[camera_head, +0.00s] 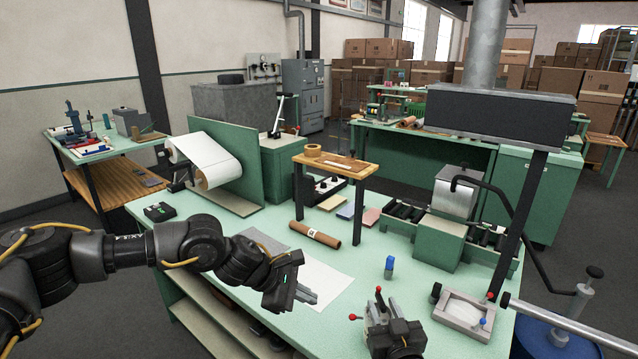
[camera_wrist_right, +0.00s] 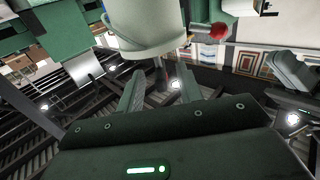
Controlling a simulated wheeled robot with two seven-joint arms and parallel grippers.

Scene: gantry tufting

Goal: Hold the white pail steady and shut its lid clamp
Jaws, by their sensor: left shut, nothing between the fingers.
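A pale, rounded vessel that looks like the white pail (camera_wrist_right: 150,30) shows at the top of the right wrist view, cut off by the frame edge. I cannot make out its lid clamp. I cannot pick out the pail in the head view. My left gripper (camera_head: 308,295) is shut and empty above the table, over a white sheet. My right gripper's fingers (camera_wrist_right: 160,82) are spread apart in the wrist view, with nothing seen between them. The pail lies beyond the fingertips, apparently apart from them. A red knob (camera_wrist_right: 218,31) shows beside the pail.
The green table (camera_head: 352,250) carries a brown roll (camera_head: 315,235), a small blue bottle (camera_head: 389,266) and a pale tray (camera_head: 466,310) at the right. A roller machine (camera_head: 445,225) stands behind. A dark post and pipe rise at the right. A blue drum (camera_head: 548,338) stands at lower right.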

